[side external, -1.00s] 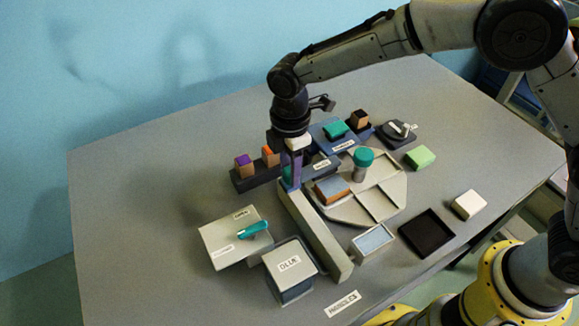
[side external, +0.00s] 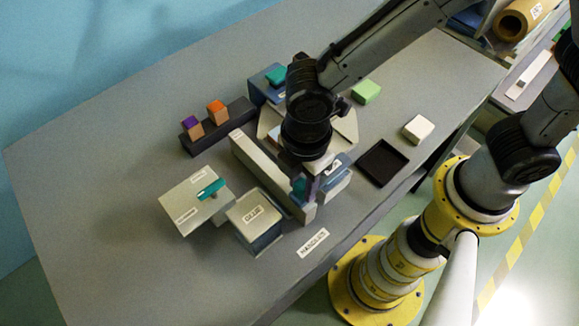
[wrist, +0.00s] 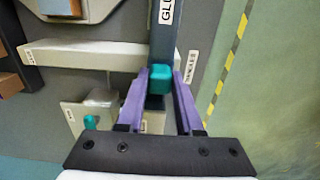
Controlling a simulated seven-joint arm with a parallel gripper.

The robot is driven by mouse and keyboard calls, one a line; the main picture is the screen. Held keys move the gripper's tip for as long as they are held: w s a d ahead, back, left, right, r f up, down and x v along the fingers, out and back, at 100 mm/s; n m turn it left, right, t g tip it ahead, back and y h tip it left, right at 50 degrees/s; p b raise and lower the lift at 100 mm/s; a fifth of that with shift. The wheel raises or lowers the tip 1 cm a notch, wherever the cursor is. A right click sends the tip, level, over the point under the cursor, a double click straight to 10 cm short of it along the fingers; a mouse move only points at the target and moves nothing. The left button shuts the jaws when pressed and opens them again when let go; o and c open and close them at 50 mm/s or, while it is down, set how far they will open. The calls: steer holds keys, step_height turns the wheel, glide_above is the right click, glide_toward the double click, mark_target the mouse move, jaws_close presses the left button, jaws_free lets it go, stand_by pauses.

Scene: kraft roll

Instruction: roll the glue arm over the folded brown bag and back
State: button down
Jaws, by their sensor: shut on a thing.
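My gripper (side external: 300,188) is shut on the teal handle of the glue arm, with a purple finger on each side of it. The teal handle (wrist: 158,78) shows between the fingers in the wrist view. The blue-grey glue arm (wrist: 164,35) with its label runs away from the handle. In the side view the glue arm (side external: 338,180) lies across the near end of the cream rail (side external: 262,163), which also crosses the wrist view (wrist: 85,54).
A box labelled GLUE (side external: 255,219) and a cream panel with a teal lever (side external: 185,212) stand left of the rail. A black tray (side external: 382,163), a white block (side external: 418,128) and a green block (side external: 366,91) are at right. A dark rack (side external: 218,127) holds purple- and orange-topped blocks.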

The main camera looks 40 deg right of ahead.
steer(key=shift+s+r, duration=0.1)
steer(key=shift+s, duration=0.2)
steer(key=c, duration=0.6)
jaws_free()
steer(key=shift+o, duration=0.2)
step_height(320, 180, up, 14)
steer(key=shift+w, duration=0.15)
steer(key=w+d+r+m+t+y, duration=0.1)
steer(key=d+r+m, duration=0.2)
steer(key=d, duration=0.5)
steer(key=w+d+r+m+t, duration=0.2)
steer(key=d+r+m, duration=0.15)
steer(key=d, duration=0.35)
steer(key=s+d+f+m+t+h, duration=0.1)
steer(key=s+d+f+m+t, duration=0.1)
steer(key=s+d+m, duration=0.7)
steer(key=shift+s+d+f+m+t, duration=0.15)
steer(key=shift+d+f+m+t, duration=0.15)
steer(key=shift+d+f+m, duration=0.75)
